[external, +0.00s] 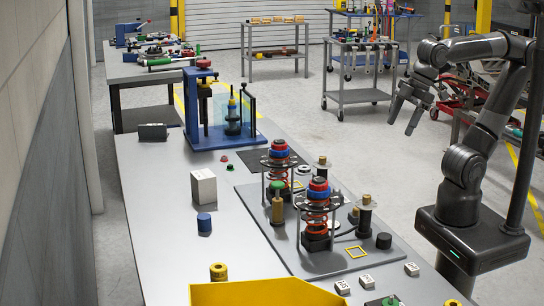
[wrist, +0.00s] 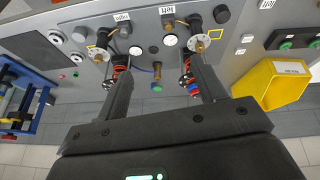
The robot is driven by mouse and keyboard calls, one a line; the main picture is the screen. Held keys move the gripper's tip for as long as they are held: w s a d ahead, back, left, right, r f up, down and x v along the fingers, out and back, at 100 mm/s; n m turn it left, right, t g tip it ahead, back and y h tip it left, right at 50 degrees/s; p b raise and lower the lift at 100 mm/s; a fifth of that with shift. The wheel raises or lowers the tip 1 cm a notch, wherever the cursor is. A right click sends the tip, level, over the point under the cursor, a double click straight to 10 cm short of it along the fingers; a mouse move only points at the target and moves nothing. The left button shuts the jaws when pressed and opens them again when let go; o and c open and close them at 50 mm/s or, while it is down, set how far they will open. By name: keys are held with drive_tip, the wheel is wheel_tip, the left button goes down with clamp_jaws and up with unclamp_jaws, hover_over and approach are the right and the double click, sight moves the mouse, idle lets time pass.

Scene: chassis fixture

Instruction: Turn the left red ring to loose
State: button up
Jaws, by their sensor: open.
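Two upright spring assemblies stand on a grey plate, each with red and blue rings stacked above an orange-red coil. The nearer assembly's rings (external: 319,190) and the farther assembly's rings (external: 279,149) show in the external view. In the wrist view, the rings of the assembly on the right (wrist: 193,88) lie beside one finger, below a "left" label (wrist: 167,10). The other assembly (wrist: 119,70) is partly hidden by the other finger. My gripper (external: 401,122) is open and empty, raised to the right of the plate and apart from both assemblies; its spread fingers also show in the wrist view (wrist: 163,82).
A yellow bin (external: 265,293) stands at the table's near end. A blue-framed fixture (external: 215,137) stands at the far end. Brass-topped posts (external: 366,200) and a white block (external: 203,187) rise near the assemblies. The table's left side is mostly clear.

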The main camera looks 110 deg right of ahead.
drive_tip(key=w+a+n+g+h, duration=0.2)
drive_tip(key=w+n+h, duration=0.4)
drive_tip(key=w, duration=0.4)
drive_tip(key=w+a+n+g+h, duration=0.2)
drive_tip(key=w+n+h, duration=0.4)
drive_tip(key=w, duration=0.4)
drive_tip(key=w+a+n+t+h, duration=0.2)
drive_tip(key=w+a+n+h, duration=0.15)
drive_tip(key=a, duration=0.35)
drive_tip(key=w+a+n+t+h, duration=0.1)
drive_tip(key=w+a+n+h, duration=0.2)
drive_tip(key=a, duration=0.4)
drive_tip(key=y, duration=0.2)
approach(315, 179)
drive_tip(key=f, duration=0.1)
drive_tip(key=shift+n+h, duration=0.25)
drive_tip(key=shift+n, duration=0.1)
drive_tip(key=x, duration=1.1)
drive_tip(key=shift+s+d, duration=0.1)
drive_tip(key=shift+s, duration=0.3)
drive_tip(key=c, duration=1)
drive_tip(key=shift+o, duration=0.2)
